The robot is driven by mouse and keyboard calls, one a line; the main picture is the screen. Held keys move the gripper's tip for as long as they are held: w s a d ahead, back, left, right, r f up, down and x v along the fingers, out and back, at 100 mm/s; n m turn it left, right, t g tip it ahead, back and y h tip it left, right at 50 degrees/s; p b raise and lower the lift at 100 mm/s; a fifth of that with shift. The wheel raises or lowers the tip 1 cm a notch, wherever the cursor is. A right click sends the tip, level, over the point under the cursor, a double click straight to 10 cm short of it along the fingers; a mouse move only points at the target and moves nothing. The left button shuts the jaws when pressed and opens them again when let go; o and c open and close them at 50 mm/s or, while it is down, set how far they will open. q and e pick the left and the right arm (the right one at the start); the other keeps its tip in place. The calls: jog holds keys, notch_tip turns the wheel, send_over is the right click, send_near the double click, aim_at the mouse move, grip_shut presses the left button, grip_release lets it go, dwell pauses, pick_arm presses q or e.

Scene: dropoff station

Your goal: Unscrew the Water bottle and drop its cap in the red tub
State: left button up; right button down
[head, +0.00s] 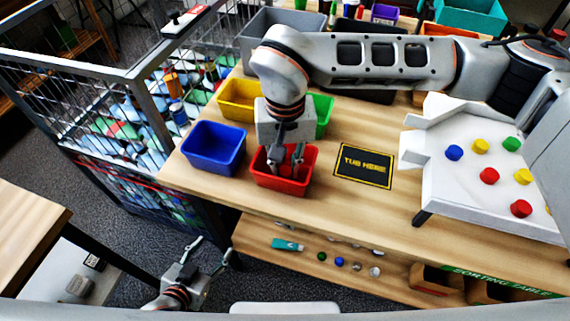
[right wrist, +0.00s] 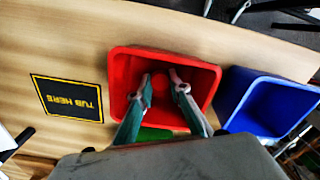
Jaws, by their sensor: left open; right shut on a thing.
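The red tub (head: 311,160) stands at the front of the wooden table; it also fills the middle of the right wrist view (right wrist: 121,75). My right gripper (head: 284,170) points down into the tub's opening. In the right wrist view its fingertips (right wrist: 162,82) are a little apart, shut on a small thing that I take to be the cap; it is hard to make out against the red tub. My left gripper (head: 212,249) is open and empty, low at the front left, off the table. I cannot pick out the Water bottle in either view.
A blue tub (head: 213,147) stands left of the red one, with yellow (head: 238,98) and green (head: 323,113) tubs behind. A black "TUB HERE" mat (head: 364,166) lies to the right. A white tray (head: 460,200) holds several coloured pieces. A wire cage (head: 150,110) of bottles borders the left.

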aim_at(285, 171)
jog(key=c, duration=1.9)
grip_release()
jog(key=shift+f, duration=0.1)
notch_tip(285, 171, up, 12)
jog(key=shift+r, duration=0.2)
